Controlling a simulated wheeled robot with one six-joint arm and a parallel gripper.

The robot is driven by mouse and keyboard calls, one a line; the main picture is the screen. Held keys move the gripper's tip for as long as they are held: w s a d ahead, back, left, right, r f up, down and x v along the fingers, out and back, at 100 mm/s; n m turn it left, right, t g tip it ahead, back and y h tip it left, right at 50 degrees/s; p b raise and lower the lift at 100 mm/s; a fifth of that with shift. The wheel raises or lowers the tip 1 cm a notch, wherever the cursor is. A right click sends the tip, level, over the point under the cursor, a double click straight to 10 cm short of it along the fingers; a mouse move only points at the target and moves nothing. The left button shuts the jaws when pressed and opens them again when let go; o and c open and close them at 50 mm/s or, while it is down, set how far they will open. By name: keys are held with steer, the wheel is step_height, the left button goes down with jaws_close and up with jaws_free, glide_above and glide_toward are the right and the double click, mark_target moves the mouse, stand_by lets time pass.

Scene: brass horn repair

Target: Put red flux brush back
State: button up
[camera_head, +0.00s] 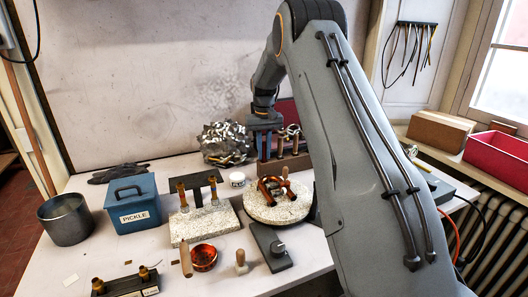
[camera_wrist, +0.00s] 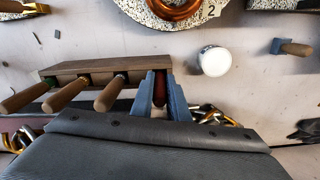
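My gripper (camera_wrist: 161,95) is at the wooden rack (camera_wrist: 90,68) in the wrist view, at the rack's right end. Its two blue-grey fingers stand close on both sides of a dark red handle (camera_wrist: 160,88), which looks like the red flux brush, and seem shut on it. The brush's lower part is hidden, so I cannot tell whether it rests in the rack. Several brown wooden handles (camera_wrist: 70,95) stick out of the rack to the left. In the head view my gripper (camera_head: 264,124) is above the rack's left end (camera_head: 263,170); the red brush cannot be made out there.
A white jar (camera_wrist: 213,61) stands beside the rack. A round speckled board (camera_head: 258,212) with copper-coloured tubing is in front of it. A crumpled metallic heap (camera_head: 225,145) lies behind left. A blue PICKLE box (camera_head: 133,203) and metal pot (camera_head: 66,220) stand left.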

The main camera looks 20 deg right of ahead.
steer(key=o, duration=0.4)
step_height(320, 180, up, 12)
steer(key=b, duration=0.3)
steer(key=shift+r, duration=0.15)
stand_by(0.5)
